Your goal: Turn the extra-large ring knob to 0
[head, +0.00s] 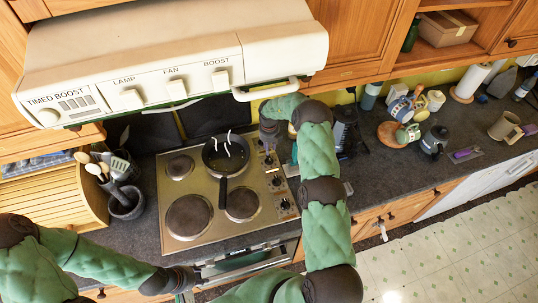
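The steel hob (205,236) has several ring plates and a column of dark knobs along its right side. One knob (277,181) and a lower knob (286,205) show clearly; the upper ones are close to my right gripper. Labels are too small to read, so I cannot tell which is the extra-large ring knob or its setting. My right gripper (269,143) points down at the top end of the knob column; its fingers are too small to judge, and contact is unclear. My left gripper (194,277) is low at the hob's front, near the oven front; its opening is unclear.
A black frying pan (211,158) sits on a rear plate, its handle toward the front. The range hood (180,50) overhangs the back. A utensil pot (125,205) and bread box (50,200) stand left. Mugs on a round board (388,134) and a kettle (434,141) stand right.

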